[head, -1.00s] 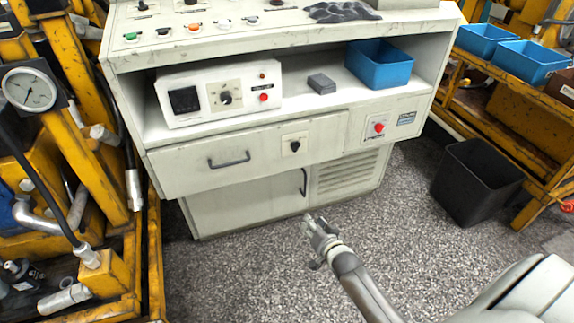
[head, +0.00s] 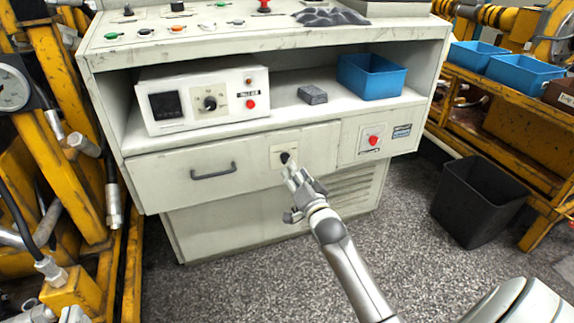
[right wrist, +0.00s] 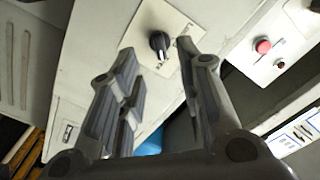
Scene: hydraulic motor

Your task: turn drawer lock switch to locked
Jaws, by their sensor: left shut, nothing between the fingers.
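The drawer lock switch (head: 285,157) is a black rotary knob on a pale square plate, at the right of the drawer front (head: 165,178). It also shows in the right wrist view (right wrist: 159,41), with a light mark on it; the plate's lettering is too small to read. My right gripper (head: 292,172) is in front of the switch, just below it in the head view. In the right wrist view the gripper (right wrist: 154,52) has its fingers apart, with the knob seen between the fingertips. Contact cannot be told. My left gripper is not in view.
A red button (head: 373,140) is on the panel right of the drawer. The drawer handle (head: 213,171) is at the left. A control box (head: 180,115), a grey block (head: 312,94) and a blue bin (head: 385,80) stand on the shelf above. A black bin (head: 470,200) is on the floor at right.

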